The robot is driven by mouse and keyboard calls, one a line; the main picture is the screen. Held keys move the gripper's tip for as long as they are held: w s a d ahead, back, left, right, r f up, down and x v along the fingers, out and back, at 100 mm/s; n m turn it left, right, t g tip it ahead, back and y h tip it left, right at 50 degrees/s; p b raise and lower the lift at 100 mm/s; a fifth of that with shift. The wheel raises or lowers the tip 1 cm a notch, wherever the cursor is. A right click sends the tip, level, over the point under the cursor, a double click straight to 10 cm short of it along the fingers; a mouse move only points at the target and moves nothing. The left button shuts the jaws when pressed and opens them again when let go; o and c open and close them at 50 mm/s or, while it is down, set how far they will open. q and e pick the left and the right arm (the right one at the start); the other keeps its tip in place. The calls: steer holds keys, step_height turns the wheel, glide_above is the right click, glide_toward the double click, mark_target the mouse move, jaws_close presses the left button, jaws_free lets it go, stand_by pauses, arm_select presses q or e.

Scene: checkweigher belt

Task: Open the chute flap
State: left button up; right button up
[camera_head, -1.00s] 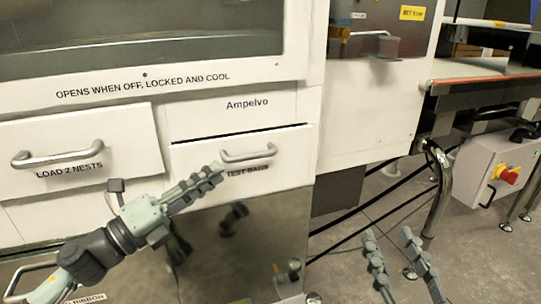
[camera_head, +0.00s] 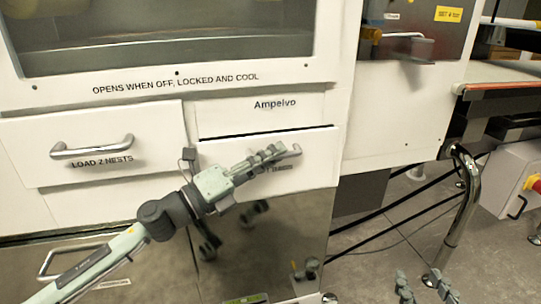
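No part in view is marked as the chute flap, and I cannot tell which part it is. My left gripper (camera_head: 268,158) is in front of the TEST BAGS drawer (camera_head: 318,163), overlapping its bar handle (camera_head: 291,153) and hiding most of its label. Its fingers are seen from the side, so I cannot tell whether they are apart or touching the handle. The drawer front has a dark gap along its top. My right gripper (camera_head: 421,287) is at the bottom right edge, fingers apart, nothing seen between them, away from the cabinet.
The LOAD 2 NESTS drawer (camera_head: 108,158) is on the left. A mirror-like panel (camera_head: 270,248) lies below the TEST BAGS drawer. A dark panel with a bar handle (camera_head: 404,36) is at upper right. A conveyor (camera_head: 505,84) with a metal leg (camera_head: 462,215) stands at right, with cables (camera_head: 390,222) near the floor.

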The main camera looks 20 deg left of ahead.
arm_select(q)
jaws_close()
stand_by(0.3)
